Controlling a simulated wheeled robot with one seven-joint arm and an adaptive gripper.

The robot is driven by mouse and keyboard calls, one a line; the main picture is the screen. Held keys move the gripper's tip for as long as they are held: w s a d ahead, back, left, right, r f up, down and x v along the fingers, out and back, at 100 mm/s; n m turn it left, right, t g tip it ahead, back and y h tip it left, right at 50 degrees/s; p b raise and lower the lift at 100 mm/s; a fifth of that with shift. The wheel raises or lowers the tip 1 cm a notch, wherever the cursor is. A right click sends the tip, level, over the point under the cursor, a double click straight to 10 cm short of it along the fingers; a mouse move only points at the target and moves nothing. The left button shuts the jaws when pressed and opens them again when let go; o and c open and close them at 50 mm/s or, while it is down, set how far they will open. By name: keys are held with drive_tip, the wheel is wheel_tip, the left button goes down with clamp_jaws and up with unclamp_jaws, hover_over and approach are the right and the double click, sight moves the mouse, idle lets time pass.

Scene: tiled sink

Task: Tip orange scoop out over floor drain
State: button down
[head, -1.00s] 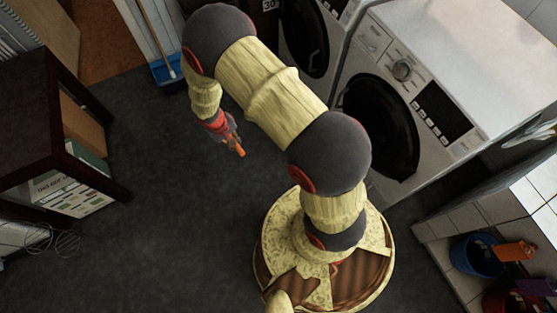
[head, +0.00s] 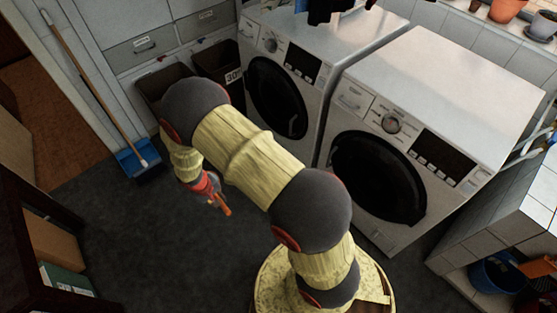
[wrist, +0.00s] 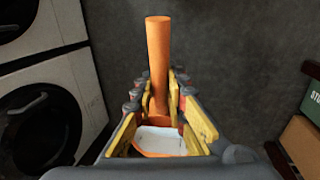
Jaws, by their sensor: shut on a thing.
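The orange scoop (wrist: 158,60) is between the fingers of my gripper (wrist: 160,98) in the wrist view. Its round handle points away from the gripper, and the near, bowl end holds something white (wrist: 160,142). The gripper is shut on the scoop. In the head view the gripper (head: 212,190) hangs low at the end of my arm, over the dark floor. Only a small part of the scoop (head: 223,205) shows there. I see no floor drain in either current view.
Two front-loading washing machines (head: 385,180) stand right of the gripper. A broom and blue dustpan (head: 133,160) and dark bins (head: 215,68) are behind. A dark shelf (head: 60,275) with boxes is front left. A blue bucket (head: 492,275) sits right. Grey floor (head: 110,215) is clear.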

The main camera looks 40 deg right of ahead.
drive_tip(key=s+a+f+m+b, duration=0.2)
drive_tip(key=s+f+m+b, duration=0.2)
drive_tip(key=f, duration=0.9)
drive_tip(key=s+a+f+m+g+y+b, duration=0.1)
drive_tip(key=s+f+m+b, duration=0.3)
drive_tip(key=s+f+m, duration=0.4)
drive_tip(key=s+a+f+m+g+y+b, duration=0.1)
drive_tip(key=s+a+f+m+b, duration=0.2)
drive_tip(key=s+f, duration=0.6)
wheel_tip(320, 180, down, 11)
drive_tip(key=m+b, duration=0.1)
drive_tip(key=m, duration=0.1)
drive_tip(key=shift+s+a+r+m, duration=0.15)
drive_tip(key=shift+s+a+m, duration=0.1)
drive_tip(key=shift+m, duration=0.15)
drive_tip(key=shift+r, duration=0.15)
